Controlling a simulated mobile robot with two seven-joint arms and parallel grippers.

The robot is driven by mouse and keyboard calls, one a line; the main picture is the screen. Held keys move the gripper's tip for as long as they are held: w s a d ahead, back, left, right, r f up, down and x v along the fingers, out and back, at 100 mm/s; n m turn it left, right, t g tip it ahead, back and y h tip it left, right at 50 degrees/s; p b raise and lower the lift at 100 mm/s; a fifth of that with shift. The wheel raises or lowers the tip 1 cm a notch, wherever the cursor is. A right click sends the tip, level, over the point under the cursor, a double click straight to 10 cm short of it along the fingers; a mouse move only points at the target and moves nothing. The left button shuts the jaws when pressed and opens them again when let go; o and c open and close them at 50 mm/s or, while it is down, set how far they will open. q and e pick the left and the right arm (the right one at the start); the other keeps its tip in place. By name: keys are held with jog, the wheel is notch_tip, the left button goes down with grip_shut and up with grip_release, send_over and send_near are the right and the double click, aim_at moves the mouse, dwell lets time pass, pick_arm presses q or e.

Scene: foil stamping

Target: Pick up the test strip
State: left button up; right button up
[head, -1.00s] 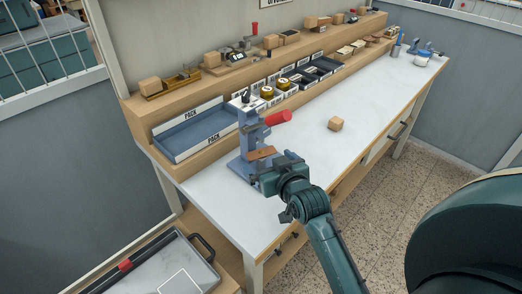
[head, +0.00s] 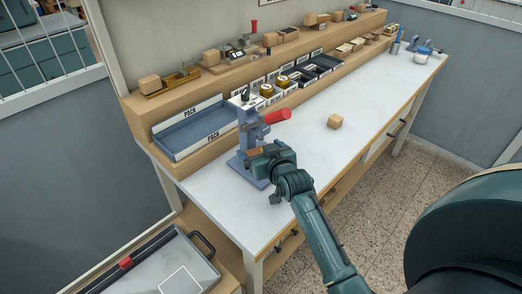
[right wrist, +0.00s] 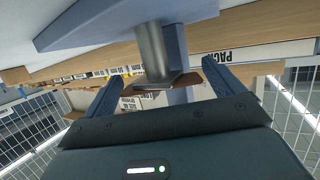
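The test strip (head: 254,152) is a small brown piece lying on the blue-grey hand press (head: 245,140), under its head. The press has a red handle (head: 277,116). My right gripper (head: 256,158) is at the front of the press, level with the strip, and partly hides it. In the right wrist view the fingers (right wrist: 162,80) stand wide apart, with the brown strip (right wrist: 138,92) and the grey post between them. I cannot tell whether a finger touches the strip. My left gripper is not in view.
Several bins and gold rolls (head: 266,89) line the back. The bench middle is mostly clear.

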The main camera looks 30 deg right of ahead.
jog(key=c, duration=0.8)
jog(key=shift+r, duration=0.15)
